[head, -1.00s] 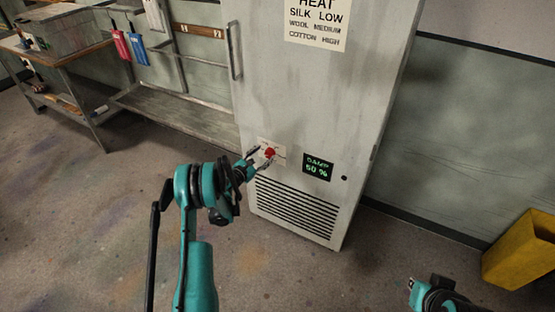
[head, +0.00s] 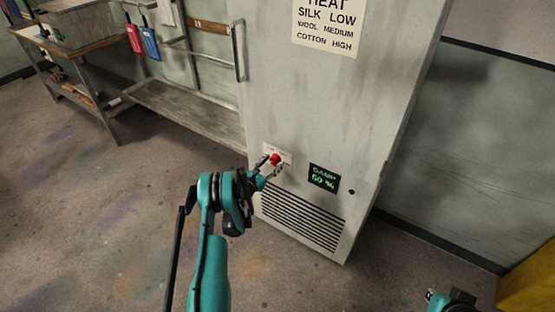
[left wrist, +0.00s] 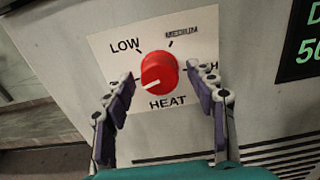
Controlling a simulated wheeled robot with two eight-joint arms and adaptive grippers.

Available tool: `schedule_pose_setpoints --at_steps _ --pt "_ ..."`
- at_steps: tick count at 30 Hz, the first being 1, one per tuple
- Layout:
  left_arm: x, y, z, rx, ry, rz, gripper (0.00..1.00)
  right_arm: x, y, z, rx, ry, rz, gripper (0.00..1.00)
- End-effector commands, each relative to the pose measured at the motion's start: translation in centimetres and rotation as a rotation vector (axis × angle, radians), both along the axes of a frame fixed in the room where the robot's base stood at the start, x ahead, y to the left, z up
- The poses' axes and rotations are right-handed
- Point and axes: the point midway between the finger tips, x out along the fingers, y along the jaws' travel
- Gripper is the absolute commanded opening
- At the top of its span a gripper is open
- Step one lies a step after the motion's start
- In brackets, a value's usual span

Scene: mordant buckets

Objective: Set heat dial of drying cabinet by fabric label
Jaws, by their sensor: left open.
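The red heat dial (head: 276,158) sits low on the front of the grey drying cabinet (head: 300,110). In the left wrist view the dial (left wrist: 159,70) has a white mark pointing lower left, below LOW. Its plate (left wrist: 110,60) reads LOW, MEDIUM and HEAT; a right-hand label is mostly hidden by a finger. My left gripper (head: 271,165) is open, its fingers on either side of the dial; contact cannot be told. The fabric label (head: 328,28) high on the door reads SILK LOW, WOOL MEDIUM, COTTON HIGH. My right gripper (head: 436,297) shows partly at the bottom edge.
A green-lit display (head: 324,178) reading DAMP and a percentage sits right of the dial, above a vent grille (head: 300,220). A low shelf (head: 185,112) and a workbench (head: 70,45) stand left. A yellow container (head: 530,285) is at lower right. The floor ahead is clear.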

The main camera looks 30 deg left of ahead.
Motion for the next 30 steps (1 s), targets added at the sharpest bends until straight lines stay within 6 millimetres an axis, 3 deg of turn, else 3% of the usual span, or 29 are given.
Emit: schedule_pose_setpoints --at_steps 6,8,12,22,30 --pt "-0.04 0.04 0.01 0.000 0.000 0.001 0.56 -0.03 0.00 -0.03 0.000 0.000 0.000 0.00" --pt "-0.03 0.04 0.01 0.000 0.000 0.001 0.43 -0.03 0.00 -0.03 0.000 0.000 0.000 0.00" --pt "-0.02 0.03 0.01 0.001 0.000 0.001 0.07 -0.02 0.00 -0.03 0.000 0.000 0.000 0.00" --pt "0.00 0.03 0.02 0.023 -0.002 0.001 0.07 -0.02 0.00 -0.03 0.000 0.000 0.000 0.00" --pt "0.01 0.03 0.03 0.160 -0.013 0.001 0.07 -0.02 0.00 -0.02 0.000 0.000 0.000 0.00"
